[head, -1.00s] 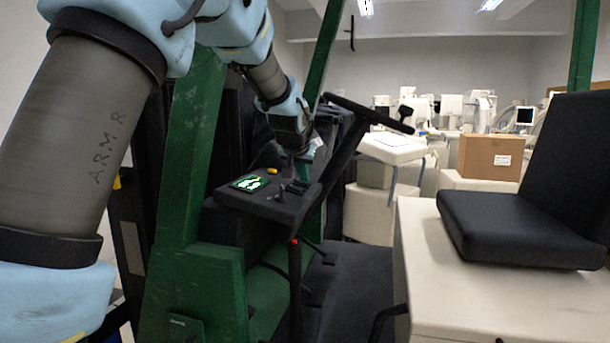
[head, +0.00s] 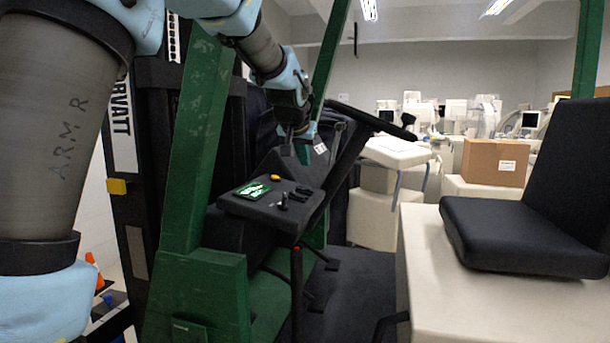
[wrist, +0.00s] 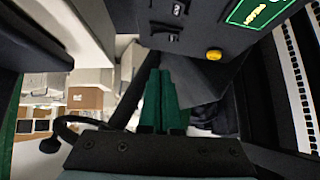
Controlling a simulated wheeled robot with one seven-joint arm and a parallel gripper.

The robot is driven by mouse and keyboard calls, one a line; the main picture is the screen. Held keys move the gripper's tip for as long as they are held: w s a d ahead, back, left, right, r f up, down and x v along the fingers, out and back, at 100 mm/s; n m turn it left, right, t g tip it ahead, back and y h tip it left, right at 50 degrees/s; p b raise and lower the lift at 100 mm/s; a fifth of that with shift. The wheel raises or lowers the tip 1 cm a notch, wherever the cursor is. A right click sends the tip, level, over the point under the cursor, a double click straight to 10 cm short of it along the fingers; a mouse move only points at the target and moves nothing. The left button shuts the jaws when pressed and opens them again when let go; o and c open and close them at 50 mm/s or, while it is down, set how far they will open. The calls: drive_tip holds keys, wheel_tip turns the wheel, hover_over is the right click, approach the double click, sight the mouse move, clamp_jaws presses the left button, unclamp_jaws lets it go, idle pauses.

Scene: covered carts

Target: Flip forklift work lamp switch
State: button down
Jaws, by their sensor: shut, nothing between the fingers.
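The forklift's black control panel (head: 262,212) carries a lit green display (head: 253,191), a yellow button (head: 275,178), small levers (head: 283,201) and a group of dark rocker switches (head: 303,190). I cannot tell which is the work lamp switch or its position. My gripper (head: 303,158) is above and behind the panel, apart from it, with its green fingers shut and empty. In the wrist view the closed fingers (wrist: 160,75) point past the panel's edge. The yellow button (wrist: 213,54), a rocker switch (wrist: 165,36) and part of the display (wrist: 255,10) show above them.
The steering wheel (head: 365,115) and its column stand just right of my gripper. A green post (head: 190,130) rises at left. A black seat (head: 520,235) sits on a pale base at right. A cardboard box (head: 495,162) and covered carts are behind.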

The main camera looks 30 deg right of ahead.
drive_tip(key=b+v, duration=0.1)
drive_tip(key=v, duration=0.5)
drive_tip(key=shift+d, duration=0.15)
drive_tip(key=shift+b, duration=0.35)
drive_tip(key=shift+w+a+r+n+g+h+b, duration=0.15)
drive_tip(key=shift+w+a+n+g+h+b, duration=0.45)
drive_tip(key=shift+b, duration=3.1)
drive_tip(key=shift+w+a+r+n+g+h+b, duration=0.15)
drive_tip(key=shift+w+a+b, duration=0.45)
drive_tip(key=shift+b, duration=3.1)
drive_tip(key=shift+s+a, duration=0.2)
drive_tip(key=shift+f, duration=0.1)
